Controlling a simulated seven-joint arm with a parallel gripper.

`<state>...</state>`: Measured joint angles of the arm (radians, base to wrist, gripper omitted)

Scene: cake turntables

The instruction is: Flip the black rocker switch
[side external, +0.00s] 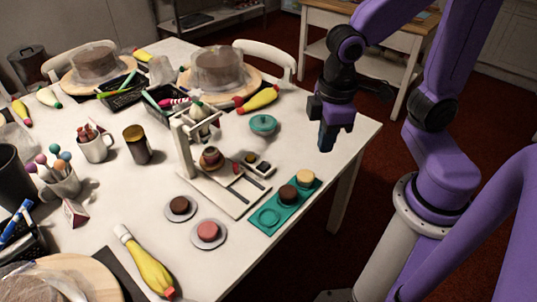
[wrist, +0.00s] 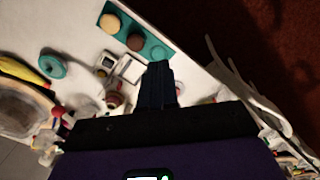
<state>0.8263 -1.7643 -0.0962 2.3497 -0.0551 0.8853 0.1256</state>
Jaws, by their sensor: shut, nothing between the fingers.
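A small pale control panel with dark parts (side external: 263,168) lies on the white table beside the white stand. The black rocker switch appears to be on this panel, but it is too small for its tilt to be read. In the wrist view the panel (wrist: 107,62) shows just left of my fingertips. My gripper (side external: 326,147) is shut and empty, pointing down above the table's right edge, apart from the panel and to its right. In the wrist view the dark closed fingers (wrist: 158,70) hide part of the table and stand.
A white stand (side external: 184,150) holds a small cake (side external: 211,157) next to the panel. A teal tray (side external: 262,230) with small cakes lies in front. A teal lidded dish (side external: 263,125) stands behind.

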